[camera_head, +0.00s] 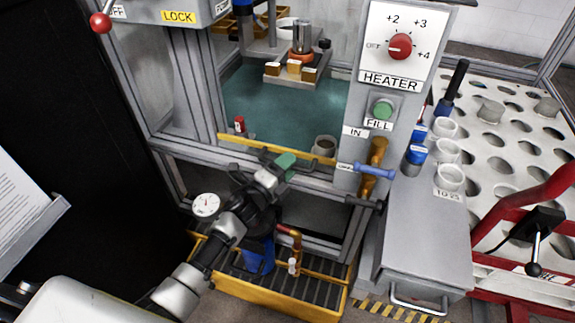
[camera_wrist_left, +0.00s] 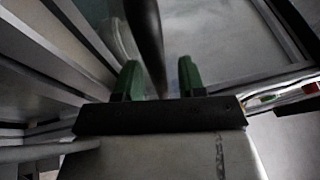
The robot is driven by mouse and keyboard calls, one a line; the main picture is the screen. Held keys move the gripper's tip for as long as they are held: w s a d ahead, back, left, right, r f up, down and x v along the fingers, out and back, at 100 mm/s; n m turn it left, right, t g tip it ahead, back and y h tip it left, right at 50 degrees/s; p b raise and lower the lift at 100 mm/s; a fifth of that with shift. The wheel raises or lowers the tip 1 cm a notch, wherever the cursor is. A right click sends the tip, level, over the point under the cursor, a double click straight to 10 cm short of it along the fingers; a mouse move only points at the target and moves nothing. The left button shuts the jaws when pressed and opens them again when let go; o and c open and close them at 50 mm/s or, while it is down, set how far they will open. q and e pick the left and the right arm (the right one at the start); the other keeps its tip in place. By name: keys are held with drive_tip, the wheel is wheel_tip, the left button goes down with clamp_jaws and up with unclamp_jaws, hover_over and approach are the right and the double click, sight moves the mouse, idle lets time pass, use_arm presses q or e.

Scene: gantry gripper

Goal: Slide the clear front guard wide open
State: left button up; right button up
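The machine's front opening (camera_head: 280,105) shows a teal floor inside, with a yellow strip (camera_head: 245,143) along its lower edge. The clear guard is hard to make out in the head view. A pale, glassy surface (camera_wrist_left: 215,40) in a grey frame fills the upper part of the left wrist view. My left gripper (camera_head: 284,163) is just in front of the lower frame. Its green fingers (camera_wrist_left: 160,80) are apart. A dark upright bar (camera_wrist_left: 146,30) comes down toward the gap between them; I cannot tell whether it touches. My right gripper is not in view.
A round gauge (camera_head: 206,204) and brass pipework (camera_head: 372,165) with a blue handle (camera_head: 374,171) flank my left arm. The heater panel (camera_head: 399,50) stands right of the opening. A yellow-edged drip tray (camera_head: 270,303) lies below. A red-framed cart (camera_head: 500,225) stands at right.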

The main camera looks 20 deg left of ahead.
use_arm(q)
drive_tip(key=v, duration=1)
drive_tip(key=shift+p, duration=0.35)
drive_tip(key=shift+s+a, duration=0.25)
drive_tip(key=shift+s, duration=0.15)
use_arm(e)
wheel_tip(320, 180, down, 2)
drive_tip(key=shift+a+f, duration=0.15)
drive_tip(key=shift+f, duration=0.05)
